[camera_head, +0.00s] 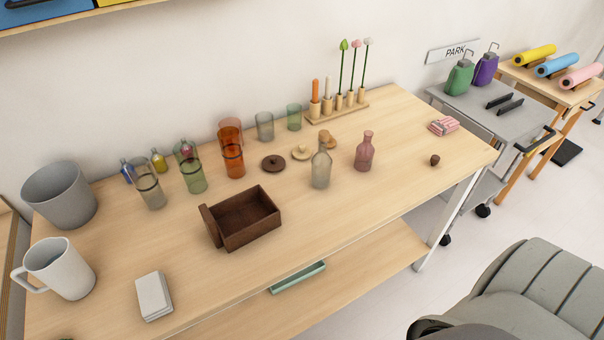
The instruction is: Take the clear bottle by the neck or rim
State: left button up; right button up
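The clear bottle (321,170) stands upright on the light wooden table (390,190), right of the dark wooden box (262,228). Its narrow neck points up, and a tan stopper-like piece shows at the top. A small tan disc (332,144) lies close behind the neck and partly overlaps it in the picture. A pink bottle (365,153) stands just right of the clear bottle, apart from it. Neither of my grippers can be made out in the head view.
A dark lid (273,163) and a tan lid (301,153) lie left of the bottle. Several coloured glasses (231,152) stand further left. A flower stand (338,108) is behind. Table space in front and right of the bottle is clear. A grey padded shape (540,295) fills the lower right.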

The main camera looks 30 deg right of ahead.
aim_at(322, 161)
jog(key=l+z, duration=0.15)
jog(key=z, duration=0.2)
jog(key=k+l+z, duration=0.1)
jog(key=z, duration=0.25)
jog(key=l, duration=0.1)
